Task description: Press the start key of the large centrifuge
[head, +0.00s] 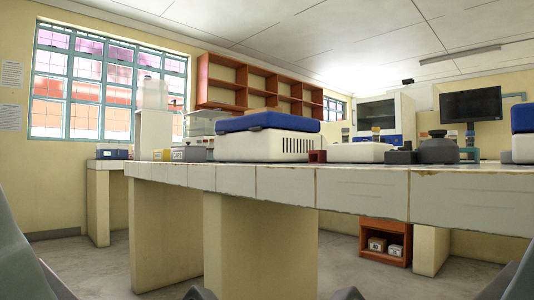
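A wide white machine with a blue lid and side vent slots (268,145) stands on the tiled bench; it looks like a centrifuge. Its lid is down. A second blue-and-white machine (523,150) is cut off by the right edge, so I cannot tell which is the larger. No start key can be made out on either. Grey parts of my arms show in the lower corners, and small dark parts of mine at the bottom edge. Neither gripper's fingers can be seen, and both arms are low, apart from the bench.
The tiled bench (285,187) crosses the view, its front edge facing me. On it are a small red block (317,156), a low white device (357,153) and a dark round device (438,150). An orange shelf box (385,243) stands below. The floor in front is clear.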

